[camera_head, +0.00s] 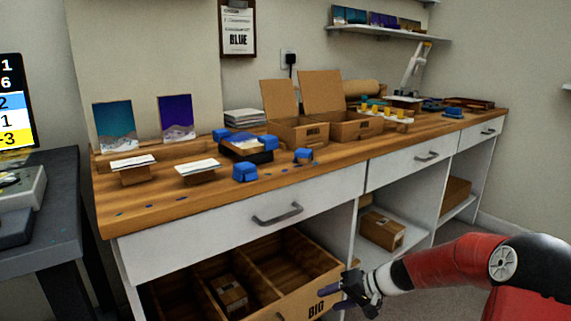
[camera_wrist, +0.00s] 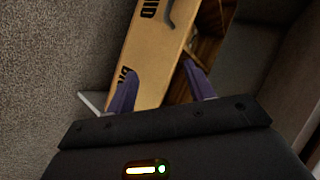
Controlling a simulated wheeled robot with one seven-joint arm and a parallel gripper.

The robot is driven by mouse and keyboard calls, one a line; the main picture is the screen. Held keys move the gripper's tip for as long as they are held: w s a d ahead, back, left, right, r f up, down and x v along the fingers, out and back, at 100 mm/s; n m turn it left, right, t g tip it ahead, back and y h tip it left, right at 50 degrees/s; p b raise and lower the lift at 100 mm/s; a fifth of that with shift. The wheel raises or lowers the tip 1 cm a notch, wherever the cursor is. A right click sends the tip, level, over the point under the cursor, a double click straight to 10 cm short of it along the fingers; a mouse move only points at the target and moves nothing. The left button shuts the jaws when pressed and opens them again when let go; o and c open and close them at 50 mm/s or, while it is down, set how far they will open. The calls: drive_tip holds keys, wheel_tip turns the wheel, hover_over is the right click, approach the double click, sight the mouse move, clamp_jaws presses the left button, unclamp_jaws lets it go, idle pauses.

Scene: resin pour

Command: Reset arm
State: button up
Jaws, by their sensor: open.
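My gripper (camera_head: 334,297) is at the lower right of the head view, at the end of my red and white arm. It is beside the right front of an open wooden drawer (camera_head: 262,297) marked BIG, below the workbench top. I cannot tell whether a finger touches the drawer.
The wooden bench top (camera_head: 225,200) holds blue pieces (camera_head: 245,172), two open cardboard boxes (camera_head: 350,125) and two small pictures. A small carton (camera_head: 230,295) sits inside the drawer. Another carton (camera_head: 382,230) is on the shelf under the bench. A dark table (camera_head: 45,225) stands at the left.

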drive_tip(key=s+d+r+t+h+p, duration=0.1)
drive_tip(key=s+r+h, duration=0.3)
drive_tip(key=s+r, duration=0.6)
drive_tip(key=s+d+r+n+t+h+p, duration=0.1)
drive_tip(key=s+r+h+p, duration=0.2)
drive_tip(key=s+r, duration=0.8)
drive_tip(key=s+h, duration=0.2)
drive_tip(key=s, duration=0.7)
drive_tip(key=shift+r+h+p, duration=0.3)
drive_tip(key=shift+p, duration=0.1)
drive_tip(key=shift+d, duration=0.1)
